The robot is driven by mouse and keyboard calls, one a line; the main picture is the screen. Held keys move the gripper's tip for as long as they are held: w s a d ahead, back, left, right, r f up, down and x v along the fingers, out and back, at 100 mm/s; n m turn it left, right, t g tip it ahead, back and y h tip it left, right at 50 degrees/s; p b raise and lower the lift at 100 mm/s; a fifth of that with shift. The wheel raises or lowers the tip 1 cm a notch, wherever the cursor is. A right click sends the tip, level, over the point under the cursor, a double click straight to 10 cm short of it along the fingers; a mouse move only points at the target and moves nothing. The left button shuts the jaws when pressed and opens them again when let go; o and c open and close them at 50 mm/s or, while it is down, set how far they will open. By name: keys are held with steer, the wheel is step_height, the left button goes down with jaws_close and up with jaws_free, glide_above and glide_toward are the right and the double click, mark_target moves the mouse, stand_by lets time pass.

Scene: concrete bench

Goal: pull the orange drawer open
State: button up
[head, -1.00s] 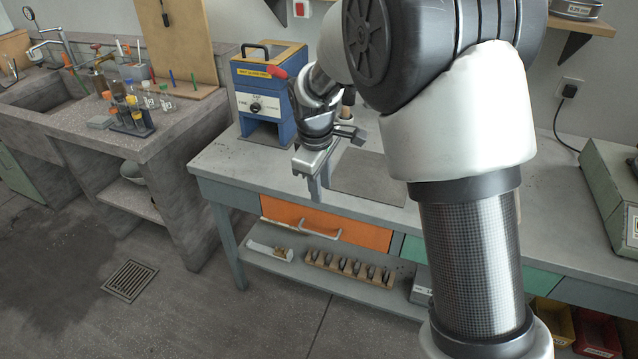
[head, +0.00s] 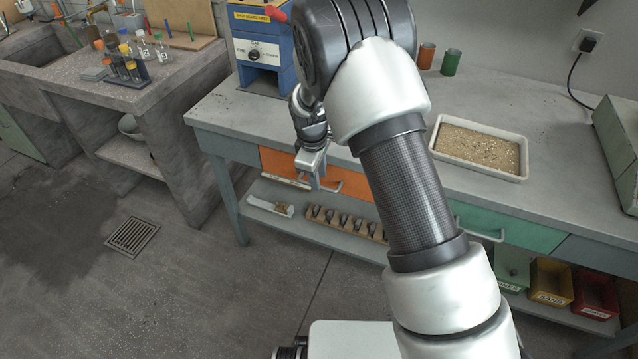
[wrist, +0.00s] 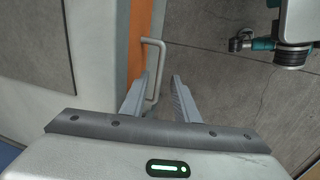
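The orange drawer (head: 356,187) sits under the bench top, its front level with the bench's front, so it looks shut. Its pale bar handle (head: 338,186) is partly behind my gripper in the head view. My gripper (head: 311,180) is in front of the drawer's face, pointing down at about handle height. In the wrist view the orange drawer front (wrist: 138,40) is a narrow strip, and the handle (wrist: 158,62) shows between the two spread fingers of my open gripper (wrist: 160,76). I cannot tell whether the fingers touch the handle.
The bench top (head: 230,112) overhangs close to my gripper. A lower shelf (head: 268,222) holds a wooden block with several dark pieces. A green drawer (head: 525,233), a sand tray (head: 478,150) and a blue device (head: 262,48) are nearby.

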steer(key=shift+w+d+f, duration=0.1)
steer(key=shift+w+f, duration=0.05)
steer(key=shift+f, duration=0.5)
steer(key=shift+w+f, duration=0.1)
steer(key=shift+f, duration=0.55)
jaws_close()
steer(key=shift+s, duration=0.1)
steer(key=s+a, duration=0.4)
steer(key=s, duration=0.8)
steer(key=s+a, duration=0.5)
steer(key=s, duration=0.8)
steer(key=shift+s+a, duration=0.15)
steer(key=shift+s, duration=0.1)
jaws_free()
